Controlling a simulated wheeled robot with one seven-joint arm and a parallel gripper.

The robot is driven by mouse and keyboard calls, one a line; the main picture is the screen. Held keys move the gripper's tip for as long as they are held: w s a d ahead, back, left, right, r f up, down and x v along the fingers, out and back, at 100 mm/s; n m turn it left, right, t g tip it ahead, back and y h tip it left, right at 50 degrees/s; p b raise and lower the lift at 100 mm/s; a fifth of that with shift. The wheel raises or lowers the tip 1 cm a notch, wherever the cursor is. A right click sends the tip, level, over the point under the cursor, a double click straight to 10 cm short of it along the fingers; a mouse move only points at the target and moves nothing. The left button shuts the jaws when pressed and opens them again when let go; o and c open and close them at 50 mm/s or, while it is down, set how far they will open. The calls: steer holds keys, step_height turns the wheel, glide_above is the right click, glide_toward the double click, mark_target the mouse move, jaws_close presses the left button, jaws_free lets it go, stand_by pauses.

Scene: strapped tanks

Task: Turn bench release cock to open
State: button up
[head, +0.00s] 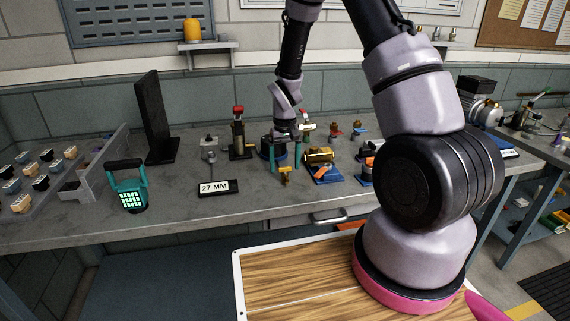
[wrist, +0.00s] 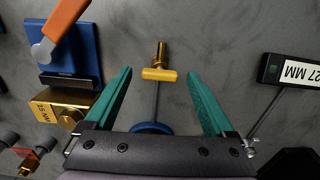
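A small brass cock with a yellow T-shaped handle (wrist: 158,74) stands on the grey bench; it also shows in the head view (head: 285,174). A thin rod or pipe runs from it toward a blue round base, partly hidden by my gripper. My gripper (wrist: 159,76) is open, with its teal fingers on either side of the yellow handle and a clear gap to each. In the head view my gripper (head: 284,167) points down over the bench just behind the cock. No label on the cock itself is readable.
A brass block (wrist: 55,106) and a blue plate with an orange lever (wrist: 66,22) lie close left in the wrist view. A 27 MM sign (head: 214,187) stands left of the cock in the head view. The bench front is mostly clear.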

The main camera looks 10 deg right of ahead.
step_height(320, 180, up, 11)
stand_by(0.7)
steer(key=shift+f, duration=0.1)
step_height(320, 180, up, 18)
steer(key=m+t+y, duration=0.1)
steer(key=m+t, duration=0.1)
steer(key=t, duration=0.1)
glide_above(285, 167)
steer(key=s+d, duration=0.4)
steer(key=s, duration=0.4)
steer(key=s+d+r+m+t, duration=0.1)
steer(key=s+r+t, duration=0.1)
steer(key=s+r, duration=0.2)
steer(key=s+d+r+m+t+y, duration=0.1)
steer(key=s+r, duration=0.3)
steer(key=s, duration=0.6)
steer(key=shift+s+r+t, duration=0.35)
steer(key=shift+r+t, duration=0.05)
steer(key=shift+t, duration=0.2)
